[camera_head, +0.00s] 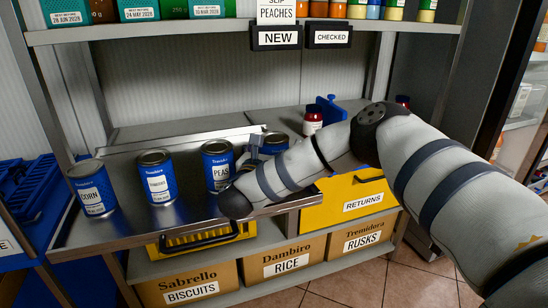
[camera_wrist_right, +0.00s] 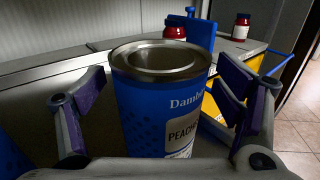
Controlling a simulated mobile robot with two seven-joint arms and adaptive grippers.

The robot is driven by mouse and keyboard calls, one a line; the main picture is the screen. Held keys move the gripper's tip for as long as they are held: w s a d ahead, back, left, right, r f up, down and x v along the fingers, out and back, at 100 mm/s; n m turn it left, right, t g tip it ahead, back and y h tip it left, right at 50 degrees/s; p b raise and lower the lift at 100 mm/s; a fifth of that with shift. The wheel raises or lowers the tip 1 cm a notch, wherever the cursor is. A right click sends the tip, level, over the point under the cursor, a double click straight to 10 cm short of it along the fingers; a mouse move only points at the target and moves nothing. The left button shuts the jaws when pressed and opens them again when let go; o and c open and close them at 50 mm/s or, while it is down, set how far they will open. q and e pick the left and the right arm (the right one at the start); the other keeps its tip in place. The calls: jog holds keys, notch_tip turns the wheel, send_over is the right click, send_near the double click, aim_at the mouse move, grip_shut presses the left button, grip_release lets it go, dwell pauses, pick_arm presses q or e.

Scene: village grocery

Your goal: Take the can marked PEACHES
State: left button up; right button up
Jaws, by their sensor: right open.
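The can marked PEACHES (camera_wrist_right: 150,115) is blue with a silver rim and stands upright in the right wrist view. My right gripper (camera_head: 256,148) is open, with one finger on each side of this can; I cannot tell whether either finger touches it. In the head view a blue can (camera_head: 275,140) at the right end of the row is mostly hidden behind my gripper, its label out of sight. To its left stand a blue can marked PEAS (camera_head: 217,165), a blue can with a label too small to read (camera_head: 157,177) and one marked CORN (camera_head: 91,188). My left gripper is not in view.
The cans stand on a metal shelf (camera_head: 130,222). A yellow RETURNS crate (camera_head: 340,212) and cardboard boxes (camera_head: 290,262) are below. Label signs (camera_head: 276,37) hang from the upper shelf.

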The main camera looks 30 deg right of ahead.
jog(key=shift+r, duration=0.1)
jog(key=c, duration=1.7)
